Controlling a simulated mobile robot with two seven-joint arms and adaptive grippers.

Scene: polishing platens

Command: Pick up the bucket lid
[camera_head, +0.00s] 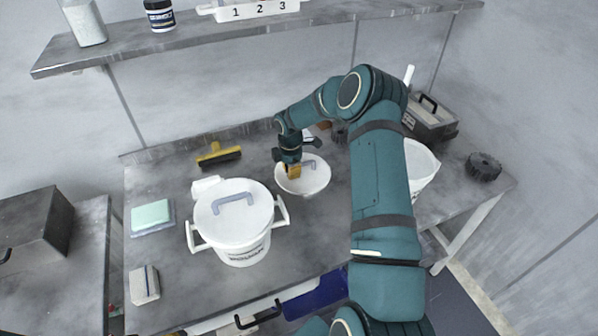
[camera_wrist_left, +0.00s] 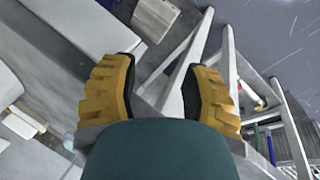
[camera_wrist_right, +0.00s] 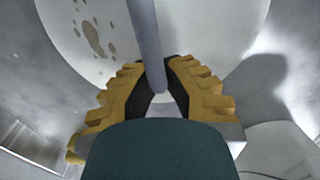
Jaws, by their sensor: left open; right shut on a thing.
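In the head view a white bucket (camera_head: 243,248) with two side handles stands on the bench. Its white round lid (camera_head: 210,218) with a grey bar handle (camera_head: 233,201) sits on top. My right gripper (camera_head: 293,171) is right of this bucket, over a white round dish-like piece (camera_head: 317,181). In the right wrist view the right gripper (camera_wrist_right: 157,88) is shut on a grey rod-like handle (camera_wrist_right: 144,35); what the rod belongs to is unclear. A white curved surface with brown spots (camera_wrist_right: 95,38) shows behind it. My left gripper (camera_wrist_left: 158,95) is open and empty in its wrist view, out of the head view.
A yellow-black squeegee (camera_head: 218,156), a green pad (camera_head: 151,214) and a pale block (camera_head: 144,285) lie on the bench (camera_head: 185,268). At right are another white bucket (camera_head: 421,168), a dark toolbox (camera_head: 432,122) and a black knob-like disc (camera_head: 483,166). A shelf (camera_head: 250,29) runs above.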

